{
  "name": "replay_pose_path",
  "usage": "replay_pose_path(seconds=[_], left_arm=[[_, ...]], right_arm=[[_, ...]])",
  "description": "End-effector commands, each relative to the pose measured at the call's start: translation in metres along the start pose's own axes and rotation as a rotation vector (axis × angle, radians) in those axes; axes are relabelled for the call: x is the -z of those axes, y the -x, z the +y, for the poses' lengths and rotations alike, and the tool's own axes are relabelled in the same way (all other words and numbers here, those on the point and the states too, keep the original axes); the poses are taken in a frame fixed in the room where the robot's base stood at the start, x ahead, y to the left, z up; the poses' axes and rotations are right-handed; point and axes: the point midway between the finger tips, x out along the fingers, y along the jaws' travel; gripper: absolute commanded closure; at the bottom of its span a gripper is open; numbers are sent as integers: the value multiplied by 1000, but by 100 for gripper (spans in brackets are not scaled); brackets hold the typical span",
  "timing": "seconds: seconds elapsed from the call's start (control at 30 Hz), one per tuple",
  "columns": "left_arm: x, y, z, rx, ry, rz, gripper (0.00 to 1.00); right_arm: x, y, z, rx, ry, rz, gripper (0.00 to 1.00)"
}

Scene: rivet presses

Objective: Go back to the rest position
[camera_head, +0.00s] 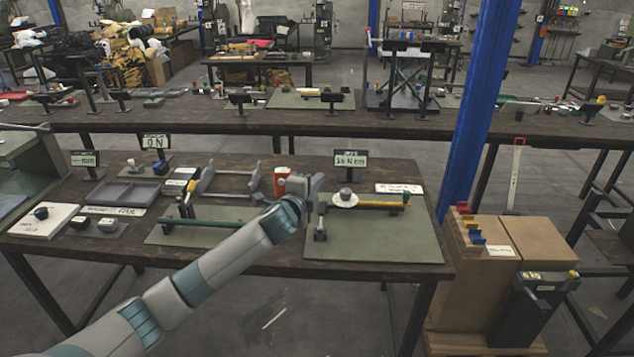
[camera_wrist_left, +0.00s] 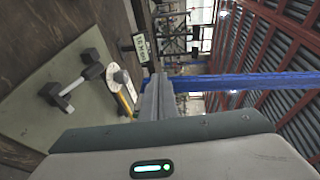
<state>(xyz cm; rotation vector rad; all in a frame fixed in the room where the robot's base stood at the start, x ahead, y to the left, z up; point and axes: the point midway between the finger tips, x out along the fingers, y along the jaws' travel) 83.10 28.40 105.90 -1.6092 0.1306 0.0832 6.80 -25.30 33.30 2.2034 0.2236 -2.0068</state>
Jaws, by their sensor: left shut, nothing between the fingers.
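My left arm comes in from the lower left in the head view. Its gripper (camera_head: 314,190) is above the near workbench (camera_head: 110,239), at the left edge of the right green mat (camera_head: 372,246). In the left wrist view the fingers (camera_wrist_left: 157,98) are together with nothing between them. The rivet press on that mat, with a yellow handle (camera_head: 383,204) and a white disc (camera_head: 345,199), is to the right of the gripper. In the wrist view, the white disc (camera_wrist_left: 114,76) and a dark dumbbell-shaped part (camera_wrist_left: 74,82) lie left of the fingers. My right gripper is not in view.
A second press with a green handle (camera_head: 210,223) is on the left mat, behind my forearm. An orange-red can (camera_head: 281,181) stands just left of the gripper. A small display (camera_head: 350,159) stands behind it. A blue post (camera_head: 474,120) and cardboard boxes (camera_head: 530,243) are to the right.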

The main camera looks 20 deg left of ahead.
Motion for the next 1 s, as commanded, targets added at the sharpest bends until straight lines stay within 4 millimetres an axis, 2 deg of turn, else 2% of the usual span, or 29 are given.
replay_pose_path(seconds=[0.3,0.47,0.57,0.67,0.87,1.0], left_arm=[[0,0,1,-1,2,0,100],[6,8,17,-26,39,-2,100],[14,21,40,-64,93,-8,100],[24,41,73,-120,176,-22,100],[45,105,151,-273,396,-81,100],[56,160,202,-386,554,-148,100]], right_arm=[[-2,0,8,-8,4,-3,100],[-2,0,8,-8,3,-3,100],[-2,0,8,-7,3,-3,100],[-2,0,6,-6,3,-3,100],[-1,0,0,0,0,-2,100],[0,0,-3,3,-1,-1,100]])
